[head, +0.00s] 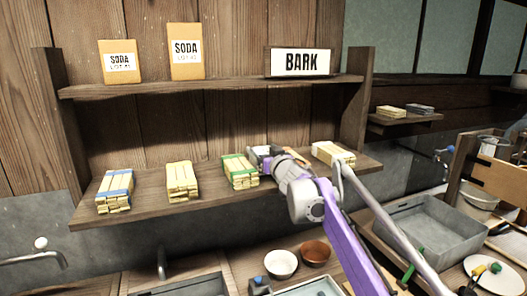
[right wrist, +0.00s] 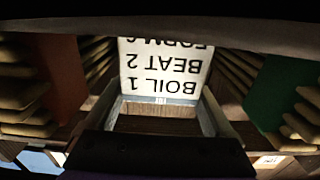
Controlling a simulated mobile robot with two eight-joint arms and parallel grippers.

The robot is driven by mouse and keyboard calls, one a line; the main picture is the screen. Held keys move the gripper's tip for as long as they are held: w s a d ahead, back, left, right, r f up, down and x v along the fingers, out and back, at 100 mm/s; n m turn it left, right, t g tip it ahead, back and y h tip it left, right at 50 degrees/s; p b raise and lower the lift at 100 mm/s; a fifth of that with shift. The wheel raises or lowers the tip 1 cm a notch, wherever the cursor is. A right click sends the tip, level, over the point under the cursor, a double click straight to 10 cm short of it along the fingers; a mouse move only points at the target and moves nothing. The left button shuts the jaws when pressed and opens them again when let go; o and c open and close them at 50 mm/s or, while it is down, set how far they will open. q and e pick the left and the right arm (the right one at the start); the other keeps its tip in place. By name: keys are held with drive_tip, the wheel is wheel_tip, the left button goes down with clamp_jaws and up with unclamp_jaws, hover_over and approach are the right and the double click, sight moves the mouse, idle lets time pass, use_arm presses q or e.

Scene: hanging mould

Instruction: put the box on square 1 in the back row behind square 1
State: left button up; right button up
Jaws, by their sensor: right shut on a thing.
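My right gripper (head: 266,153) reaches over the shelf board between the green-banded bundle (head: 239,170) and the rightmost bundle (head: 333,153). In the right wrist view it is shut on a white thing printed BOIL 1, BEAT 2 (right wrist: 165,72), which appears upside down between the fingers. In the head view the gripper mostly hides this thing, and I cannot tell whether it touches the board. No numbered squares can be made out. Two tan SODA boxes (head: 120,62) (head: 186,52) stand on the upper shelf. My left gripper is not in view.
The lower shelf (head: 145,205) also holds a blue-banded bundle (head: 115,191) and a yellow-banded one (head: 182,181). Bundles stand close on both sides of my right gripper. A BARK sign (head: 300,62) is above. Bowls (head: 281,264) and a grey tub (head: 431,232) lie below.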

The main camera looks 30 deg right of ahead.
drive_tip(key=o, duration=1.2)
drive_tip(key=shift+o, duration=0.3)
drive_tip(key=shift+r, duration=0.2)
drive_tip(key=s+a+b, duration=0.1)
drive_tip(key=s, duration=1.1)
drive_tip(key=shift+a+b, duration=0.15)
drive_tip(key=shift+b, duration=0.15)
drive_tip(key=shift+f, duration=0.2)
